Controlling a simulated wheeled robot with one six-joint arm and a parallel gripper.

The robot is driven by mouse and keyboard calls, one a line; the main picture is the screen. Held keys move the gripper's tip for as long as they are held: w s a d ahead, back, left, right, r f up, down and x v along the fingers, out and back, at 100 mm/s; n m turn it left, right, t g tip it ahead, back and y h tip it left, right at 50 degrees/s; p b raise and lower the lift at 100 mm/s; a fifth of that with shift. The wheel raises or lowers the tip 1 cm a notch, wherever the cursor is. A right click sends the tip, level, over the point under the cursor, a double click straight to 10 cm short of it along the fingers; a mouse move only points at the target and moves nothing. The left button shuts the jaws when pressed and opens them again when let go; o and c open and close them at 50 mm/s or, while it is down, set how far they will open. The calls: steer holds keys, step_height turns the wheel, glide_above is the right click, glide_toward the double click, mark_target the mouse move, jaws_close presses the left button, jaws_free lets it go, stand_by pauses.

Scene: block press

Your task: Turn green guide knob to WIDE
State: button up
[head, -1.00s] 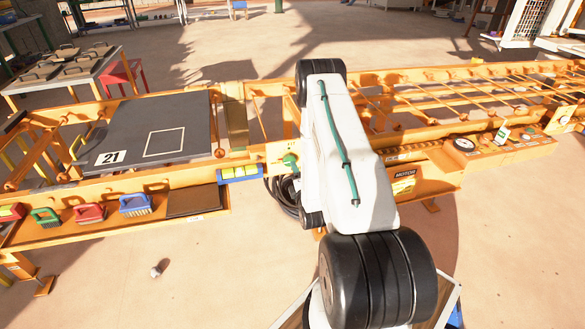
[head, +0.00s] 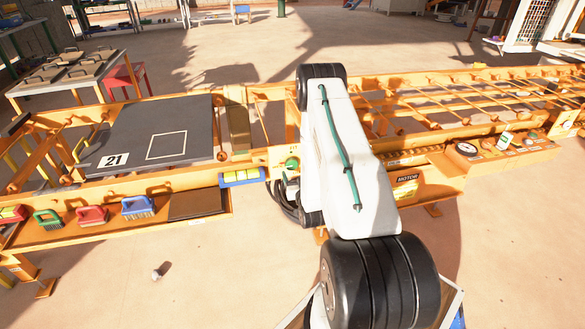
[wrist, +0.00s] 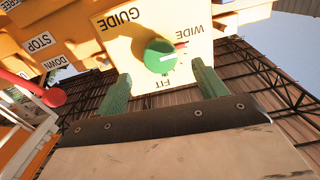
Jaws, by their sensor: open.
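The green guide knob (wrist: 160,55) sits on a pale yellow plate (wrist: 125,45) in the wrist view. The plate's lettering is upside down there: GUIDE, WIDE at upper right and FIT below the knob. A white line on the knob points right, with a small red mark close by near WIDE. My gripper (wrist: 160,71) is open, its two green fingers apart at the lower left and lower right of the knob. In the head view the green knob (head: 292,163) shows just left of my arm, which hides most of my gripper.
The orange conveyor frame (head: 430,118) spans the head view. A dark board marked 21 (head: 190,110) and several brushes (head: 92,215) lie left. Open floor lies in front.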

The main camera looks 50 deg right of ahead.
mark_target(292, 166)
steer(key=x, duration=0.5)
steer(key=shift+w+d, duration=0.2)
steer(key=shift+w, duration=0.1)
